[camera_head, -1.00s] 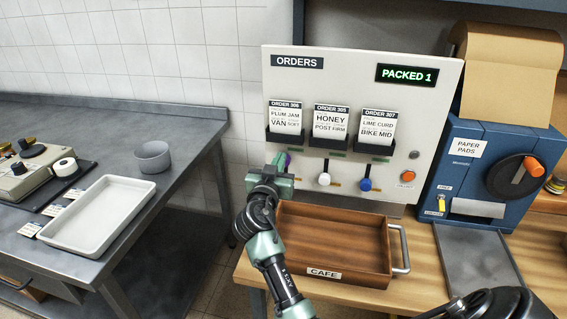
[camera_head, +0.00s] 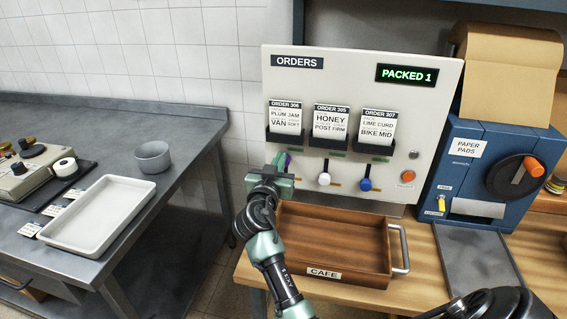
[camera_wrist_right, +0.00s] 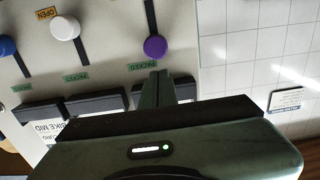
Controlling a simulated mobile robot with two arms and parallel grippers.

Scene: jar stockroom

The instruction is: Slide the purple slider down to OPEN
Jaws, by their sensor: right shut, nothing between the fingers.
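The purple slider knob (camera_wrist_right: 155,46) sits at the PACKED end of its slot in the wrist view, right beside the green PACKED label (camera_wrist_right: 142,66). The slot (camera_wrist_right: 149,15) runs on from it toward the picture's top. My right gripper (camera_wrist_right: 158,74) is shut and empty, its fingertips close to the PACKED label and the knob. I cannot tell whether they touch the panel. In the head view the right gripper (camera_head: 281,160) is in front of the orders panel (camera_head: 340,75) and largely hides the purple slider. My left gripper is not in view.
A white knob (camera_head: 324,179) and a blue knob (camera_head: 365,184) are lower in the neighbouring slots. Order card holders (camera_head: 331,140) sit above. A wooden CAFE tray (camera_head: 340,277) stands below the panel. A blue paper pad machine (camera_head: 465,184) is at the right.

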